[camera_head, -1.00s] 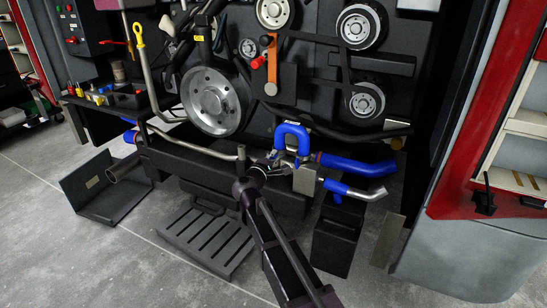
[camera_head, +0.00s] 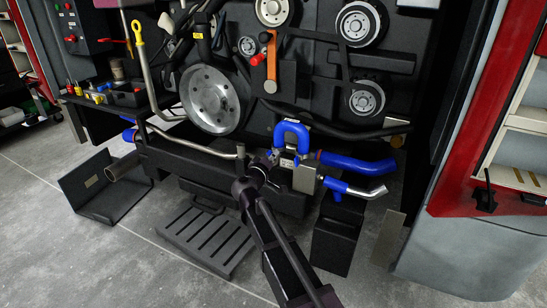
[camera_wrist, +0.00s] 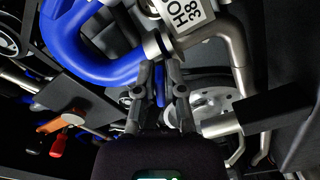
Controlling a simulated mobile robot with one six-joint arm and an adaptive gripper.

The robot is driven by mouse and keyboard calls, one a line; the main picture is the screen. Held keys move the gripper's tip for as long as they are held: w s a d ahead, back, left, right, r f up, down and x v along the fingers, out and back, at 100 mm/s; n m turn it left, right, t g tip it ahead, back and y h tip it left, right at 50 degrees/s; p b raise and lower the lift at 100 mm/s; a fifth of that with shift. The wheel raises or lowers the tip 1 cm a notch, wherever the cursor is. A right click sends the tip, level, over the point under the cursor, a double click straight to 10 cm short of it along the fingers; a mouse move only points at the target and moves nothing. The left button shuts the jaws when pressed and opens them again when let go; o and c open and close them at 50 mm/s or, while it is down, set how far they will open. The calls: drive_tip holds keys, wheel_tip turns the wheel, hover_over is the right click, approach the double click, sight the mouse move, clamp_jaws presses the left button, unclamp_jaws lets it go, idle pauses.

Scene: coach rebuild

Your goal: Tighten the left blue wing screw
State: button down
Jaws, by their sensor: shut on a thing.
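My gripper (camera_head: 284,157) is at the left end of the blue hose fittings on the engine in the head view. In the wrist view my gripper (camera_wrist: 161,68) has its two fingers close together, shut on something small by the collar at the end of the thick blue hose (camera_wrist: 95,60). The curved blue hose (camera_head: 291,129) arches just above my gripper in the head view.
A metal block (camera_head: 305,178) and a blue outlet pipe (camera_head: 358,166) sit right of my gripper. A black bin (camera_head: 334,240) stands below them. A slotted black ramp (camera_head: 207,240) lies on the floor to the left. A white label (camera_wrist: 187,14) is close ahead of my fingers.

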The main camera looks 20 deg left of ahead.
drive_tip(key=m, duration=0.5)
drive_tip(key=shift+a+f+m, duration=0.15)
drive_tip(key=shift+m, duration=0.15)
drive_tip(key=shift+a+m, duration=0.15)
drive_tip(key=shift+m, duration=1.95)
drive_tip(key=c, duration=0.8)
unclamp_jaws()
drive_tip(key=shift+w, duration=0.1)
drive_tip(key=shift+o, duration=0.2)
drive_tip(key=s, duration=1.2)
drive_tip(key=shift+a, duration=0.4)
drive_tip(key=shift+f, duration=0.1)
